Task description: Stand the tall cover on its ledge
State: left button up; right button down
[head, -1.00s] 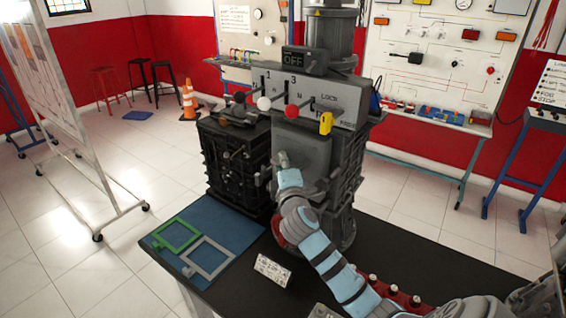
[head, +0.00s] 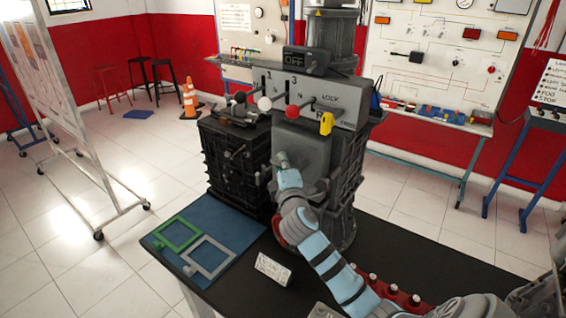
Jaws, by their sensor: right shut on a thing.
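The tall cover (head: 306,150) is a grey, upright panel at the front of the right-hand engine block, below the lever panel. My right gripper (head: 281,161) is shut on its left part, where a small handle seems to be. The fingers are small here and partly hidden by the wrist. I cannot tell whether the cover's lower edge touches a ledge, as my right arm hides that area. My left gripper is not in view.
The lever panel (head: 348,108) with ball-topped levers and a yellow tag (head: 326,124) sits just above the cover. A black engine block (head: 236,165) stands close on the left. Green (head: 179,236) and grey (head: 209,256) frames lie on a blue mat (head: 232,220).

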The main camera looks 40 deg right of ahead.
jog(key=shift+f+b, duration=0.4)
jog(key=shift+f, duration=0.15)
dwell(0.6)
jog(key=c, duration=1.6)
grip_release()
jog(key=shift+s+a+f, duration=0.1)
jog(key=v, duration=1.2)
